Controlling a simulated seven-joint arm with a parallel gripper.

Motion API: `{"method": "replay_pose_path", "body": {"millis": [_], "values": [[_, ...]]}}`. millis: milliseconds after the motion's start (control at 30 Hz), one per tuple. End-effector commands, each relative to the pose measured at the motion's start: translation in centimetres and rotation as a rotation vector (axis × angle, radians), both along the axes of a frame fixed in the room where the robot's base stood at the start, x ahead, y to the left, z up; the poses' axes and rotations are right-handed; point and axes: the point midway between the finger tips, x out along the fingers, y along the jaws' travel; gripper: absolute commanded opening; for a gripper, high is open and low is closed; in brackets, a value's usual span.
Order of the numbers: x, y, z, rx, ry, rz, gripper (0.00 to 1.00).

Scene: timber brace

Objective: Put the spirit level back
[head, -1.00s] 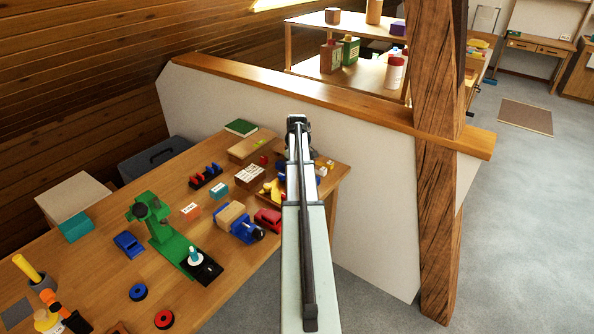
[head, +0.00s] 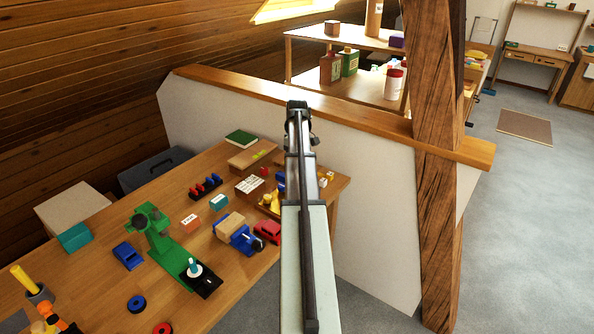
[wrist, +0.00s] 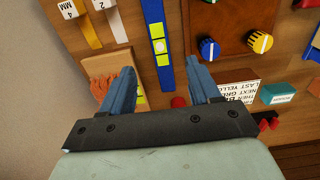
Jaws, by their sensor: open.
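In the wrist view the spirit level (wrist: 156,28) is a narrow blue bar with yellow-green windows, lying lengthwise from the top edge down over a wooden surface. My gripper (wrist: 160,68) is open, with one blue finger on each side of the bar's line. The bar's lower end shows between the fingers, and neither finger visibly touches it. How high the fingers are above it I cannot tell. In the head view my arm hides the gripper, and I cannot make out the spirit level there.
In the wrist view a blue knob (wrist: 209,48) and a yellow knob (wrist: 260,41) lie right of the bar, and a brown bristled thing (wrist: 103,66) lies left. In the head view a green stand (head: 165,243) and a red toy car (head: 267,231) are on the crowded bench.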

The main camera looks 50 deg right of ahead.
Motion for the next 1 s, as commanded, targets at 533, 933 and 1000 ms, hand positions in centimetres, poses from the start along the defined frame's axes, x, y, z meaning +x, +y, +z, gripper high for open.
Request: {"method": "replay_pose_path", "body": {"millis": [533, 933, 1000], "values": [[0.0, 0.0, 2.3, 0.000, 0.000, 0.000, 0.62], [0.0, 0.0, 2.3, 0.000, 0.000, 0.000, 0.62], [0.0, 0.0, 2.3, 0.000, 0.000, 0.000, 0.62]]}}
